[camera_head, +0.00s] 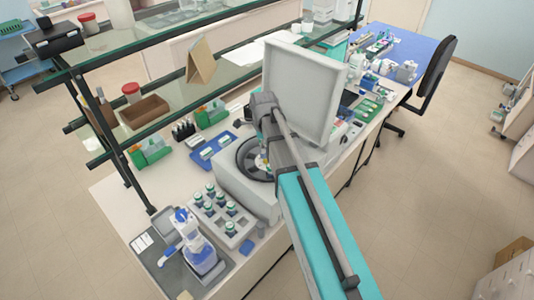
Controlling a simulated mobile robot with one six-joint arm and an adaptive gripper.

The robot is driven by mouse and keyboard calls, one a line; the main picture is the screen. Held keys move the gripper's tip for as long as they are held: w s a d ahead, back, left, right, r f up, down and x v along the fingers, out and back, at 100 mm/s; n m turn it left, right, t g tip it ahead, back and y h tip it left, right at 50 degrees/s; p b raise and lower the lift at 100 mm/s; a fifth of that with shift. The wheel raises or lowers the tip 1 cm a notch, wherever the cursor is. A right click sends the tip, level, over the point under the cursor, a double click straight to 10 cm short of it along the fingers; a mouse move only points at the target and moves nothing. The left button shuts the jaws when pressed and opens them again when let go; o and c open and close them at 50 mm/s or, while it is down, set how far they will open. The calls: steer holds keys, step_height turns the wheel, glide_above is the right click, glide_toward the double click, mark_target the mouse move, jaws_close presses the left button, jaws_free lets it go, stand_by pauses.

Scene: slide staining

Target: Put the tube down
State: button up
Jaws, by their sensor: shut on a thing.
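My arm reaches from the lower right to the open centrifuge (232,186), whose grey lid (305,85) stands raised behind it. My gripper (263,163) is low over the dark round rotor (246,170), partly covered by my own arm. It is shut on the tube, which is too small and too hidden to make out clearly. I cannot tell whether the tube touches the rotor or sits in one of its slots.
A grey rack (222,218) with several dark-capped bottles stands in front of the centrifuge. A blue tray (214,150) lies to its left. A blue-and-white device (198,250) stands on a dark mat at front left. Glass shelves (150,110) run above the bench's left side.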

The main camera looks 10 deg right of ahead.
steer(key=shift+w+d, duration=0.1)
steer(key=shift+d, duration=0.1)
stand_by(0.3)
steer(key=w+d+f+b, duration=0.2)
steer(key=w+f+b, duration=0.7)
steer(key=w, duration=0.3)
steer(key=shift+w+d, duration=0.15)
steer(key=shift+w, duration=0.25)
steer(key=shift+w+d+f+b, duration=0.1)
steer(key=shift+w+f+b, duration=0.35)
steer(key=shift+f+b, duration=1.6)
steer(key=shift+f+b, duration=0.35)
steer(key=shift+b, duration=0.05)
